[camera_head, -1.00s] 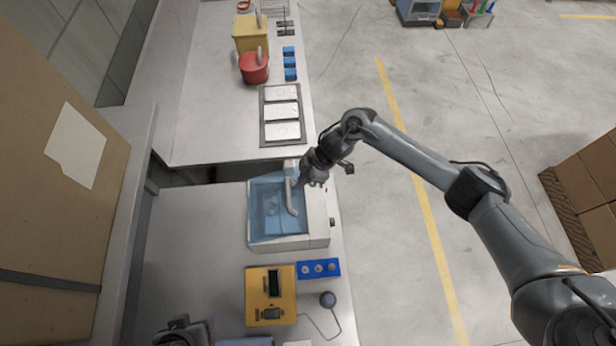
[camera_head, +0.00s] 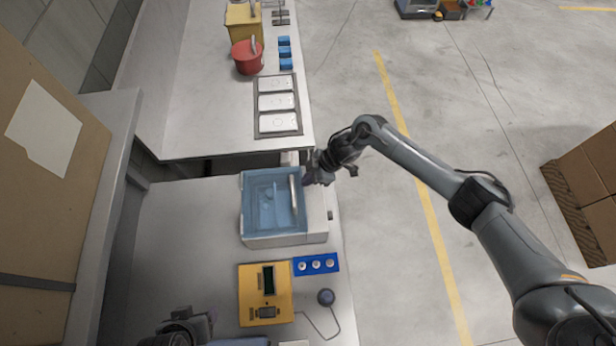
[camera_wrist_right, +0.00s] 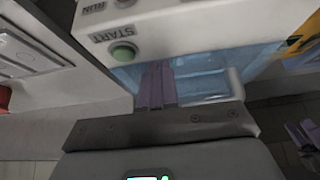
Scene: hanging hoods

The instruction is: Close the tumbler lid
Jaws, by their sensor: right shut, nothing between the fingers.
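The tumbler is a white machine (camera_head: 312,228) with a clear blue lid and tub (camera_head: 262,206) and a pale handle bar (camera_head: 294,194) along the lid's right side. The lid looks low over the tub, but I cannot tell whether it is fully closed. My right gripper (camera_head: 310,173) is shut and empty at the tumbler's far right corner, just beyond the handle. In the right wrist view its purple fingers (camera_wrist_right: 157,86) are together in front of the blue cover, near the green START button (camera_wrist_right: 123,52). My left gripper (camera_head: 203,322) is at the bottom edge, partly cut off.
A yellow box (camera_head: 266,293), a blue block with round white tops (camera_head: 317,264) and a dark ball (camera_head: 326,297) with a cable sit in front of the tumbler. Behind it are white trays (camera_head: 277,102) and a red pot (camera_head: 246,57). Open floor lies right of the bench.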

